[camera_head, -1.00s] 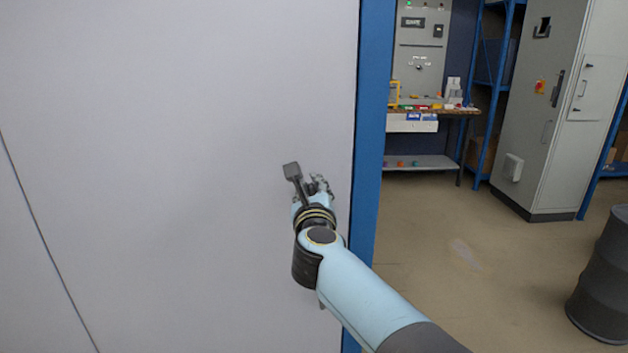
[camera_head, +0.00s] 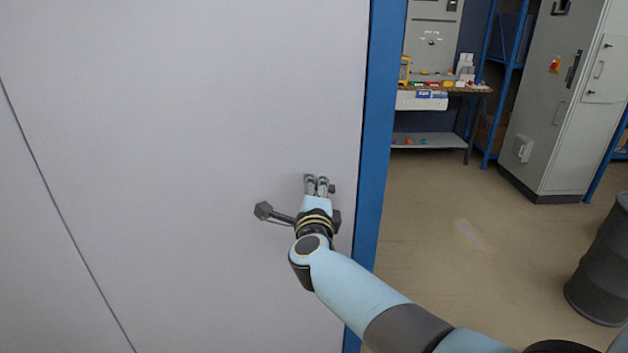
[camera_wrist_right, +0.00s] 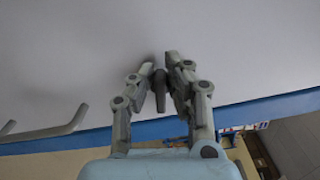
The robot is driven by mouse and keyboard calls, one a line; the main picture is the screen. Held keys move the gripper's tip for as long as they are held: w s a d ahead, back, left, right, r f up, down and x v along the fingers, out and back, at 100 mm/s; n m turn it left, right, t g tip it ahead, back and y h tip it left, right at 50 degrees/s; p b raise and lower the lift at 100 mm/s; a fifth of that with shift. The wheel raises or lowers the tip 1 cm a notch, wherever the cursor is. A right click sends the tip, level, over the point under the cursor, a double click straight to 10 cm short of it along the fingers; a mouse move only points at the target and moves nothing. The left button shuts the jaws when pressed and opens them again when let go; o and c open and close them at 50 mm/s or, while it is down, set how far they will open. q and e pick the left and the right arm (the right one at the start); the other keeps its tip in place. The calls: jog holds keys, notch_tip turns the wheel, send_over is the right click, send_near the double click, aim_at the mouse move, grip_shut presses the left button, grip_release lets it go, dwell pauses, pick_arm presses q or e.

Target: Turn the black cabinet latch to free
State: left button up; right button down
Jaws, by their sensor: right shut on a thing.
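The black latch (camera_wrist_right: 161,92) shows in the right wrist view as a small dark upright piece between my fingers, close to the pale panel. My right gripper (camera_wrist_right: 161,66) is shut on it, with one finger on each side. In the head view my right gripper (camera_head: 318,183) is at the panel, near its right edge. A small dark knob shows just right of the fingers there; the latch is otherwise mostly hidden by them, and its exact angle cannot be told. My left gripper is not in view.
The large pale panel (camera_head: 200,120) has a blue edge post (camera_head: 383,120) on its right. A grey bar handle (camera_wrist_right: 45,132) stands off at the left in the wrist view. Open floor, a workbench (camera_head: 440,92), a grey cabinet (camera_head: 555,110) and a dark barrel (camera_head: 602,265) lie beyond.

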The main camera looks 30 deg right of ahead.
jog(key=shift+f+n+p, duration=0.25)
jog(key=shift+n+p, duration=0.2)
jog(key=shift+n, duration=0.75)
jog(key=shift+f, duration=0.1)
jog(key=c, duration=1.4)
grip_release()
jog(key=shift+a, duration=0.1)
jog(key=shift+o, duration=0.2)
jog(key=v, duration=0.7)
jog(key=shift+s, duration=0.2)
